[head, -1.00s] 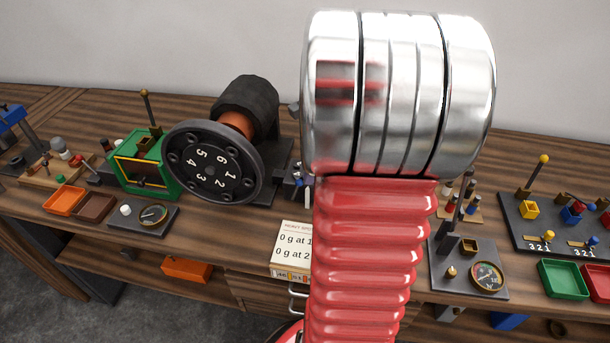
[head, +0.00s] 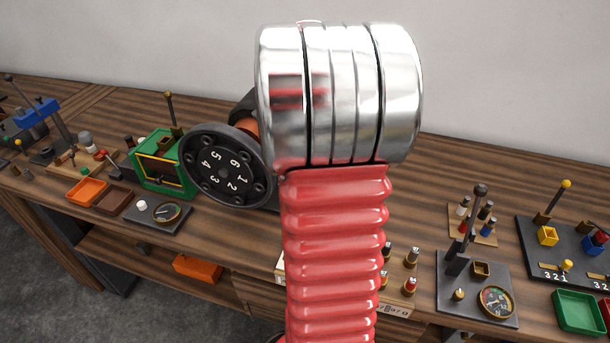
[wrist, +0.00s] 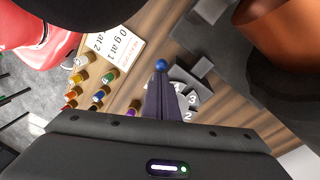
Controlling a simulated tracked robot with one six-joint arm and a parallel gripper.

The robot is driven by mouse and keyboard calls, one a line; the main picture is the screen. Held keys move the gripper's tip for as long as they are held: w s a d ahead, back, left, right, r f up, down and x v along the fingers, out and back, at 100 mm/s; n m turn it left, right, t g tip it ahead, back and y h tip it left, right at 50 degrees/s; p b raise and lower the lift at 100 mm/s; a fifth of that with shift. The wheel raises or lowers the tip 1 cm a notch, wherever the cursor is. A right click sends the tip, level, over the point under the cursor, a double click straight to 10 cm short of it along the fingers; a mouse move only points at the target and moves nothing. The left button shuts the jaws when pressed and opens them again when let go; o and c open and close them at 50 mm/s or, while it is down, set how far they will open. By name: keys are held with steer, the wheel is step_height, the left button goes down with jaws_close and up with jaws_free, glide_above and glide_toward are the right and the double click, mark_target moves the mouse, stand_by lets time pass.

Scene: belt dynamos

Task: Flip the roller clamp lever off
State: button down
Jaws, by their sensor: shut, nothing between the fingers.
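My gripper (wrist: 161,84) shows in the wrist view as a narrow pair of dark fingers, closed together and empty. A small blue ball knob (wrist: 161,65) shows right at the fingertips, possibly the clamp lever's end; its stem is hidden and I cannot tell whether it touches the fingers. Grey stepped blocks with digits (wrist: 190,97) lie just right of the fingers. The dynamo's black numbered wheel (head: 227,167) stands left of my arm in the head view. Its orange-brown drum (wrist: 275,22) fills the wrist view's upper right. In the head view my arm hides the gripper and clamp.
A printed card (wrist: 113,38) and several small coloured bottles (wrist: 97,98) are left of the fingers. In the head view, a green-framed device (head: 160,163) stands left of the wheel and a gauge plate with a black lever (head: 450,290) stands right. Bench wood between my arm and that plate is partly clear.

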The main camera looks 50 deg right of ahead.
steer(key=shift+s+r, duration=0.1)
steer(key=shift+r, duration=0.1)
steer(key=shift+r, duration=0.6)
steer(key=w+r, duration=0.3)
steer(key=r, duration=0.6)
steer(key=shift+w+r, duration=0.15)
steer(key=shift+r, duration=0.05)
stand_by(0.8)
